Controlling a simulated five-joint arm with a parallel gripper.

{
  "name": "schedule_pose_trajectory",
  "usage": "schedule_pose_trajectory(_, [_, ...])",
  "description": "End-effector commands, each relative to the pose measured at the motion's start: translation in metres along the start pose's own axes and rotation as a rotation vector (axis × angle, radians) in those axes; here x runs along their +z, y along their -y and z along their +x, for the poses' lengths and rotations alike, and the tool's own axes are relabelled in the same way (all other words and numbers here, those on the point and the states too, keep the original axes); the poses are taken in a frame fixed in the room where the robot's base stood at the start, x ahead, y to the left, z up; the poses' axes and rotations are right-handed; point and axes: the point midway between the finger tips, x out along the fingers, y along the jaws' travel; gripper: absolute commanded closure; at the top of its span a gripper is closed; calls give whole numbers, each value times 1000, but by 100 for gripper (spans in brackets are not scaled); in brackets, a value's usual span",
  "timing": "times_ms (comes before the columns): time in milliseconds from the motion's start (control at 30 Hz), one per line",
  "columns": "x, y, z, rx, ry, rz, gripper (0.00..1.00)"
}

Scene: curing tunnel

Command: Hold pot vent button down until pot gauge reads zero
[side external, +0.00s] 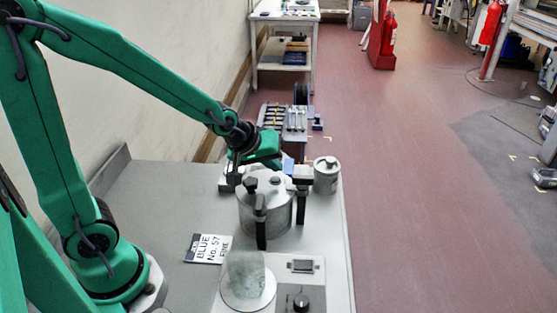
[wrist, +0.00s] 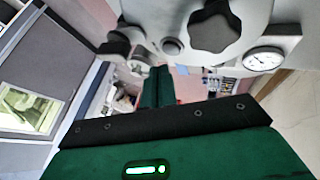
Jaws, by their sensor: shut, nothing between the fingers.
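The pot (side external: 264,212) is a grey metal vessel with dark clamps and a knob, standing on the bench. In the wrist view its pale lid (wrist: 165,12) fills the top, with a black star knob (wrist: 214,30). A small round grey button (wrist: 172,46) in a dark ring, which looks like the vent button, sits left of the knob. The white-faced gauge (wrist: 263,59) is at the right; its reading is too small to tell. My gripper (wrist: 158,72) is shut and empty, its tips just below the button in the picture. Contact cannot be told. In the side view my gripper (side external: 262,150) is behind the pot's lid.
A scale (side external: 300,264) with a translucent cup (side external: 246,272) on its round pan stands in front of the pot. A card reading BLUE No. 57 FINE (side external: 209,248) lies left. A lidded canister (side external: 327,178) stands behind right. The bench's left part is clear.

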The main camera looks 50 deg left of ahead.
Motion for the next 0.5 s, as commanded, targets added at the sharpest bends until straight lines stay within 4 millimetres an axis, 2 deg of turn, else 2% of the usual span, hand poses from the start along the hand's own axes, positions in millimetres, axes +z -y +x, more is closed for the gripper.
schedule_pose_trajectory(500, [-17, -16, -29, 3, -3, 0, 100])
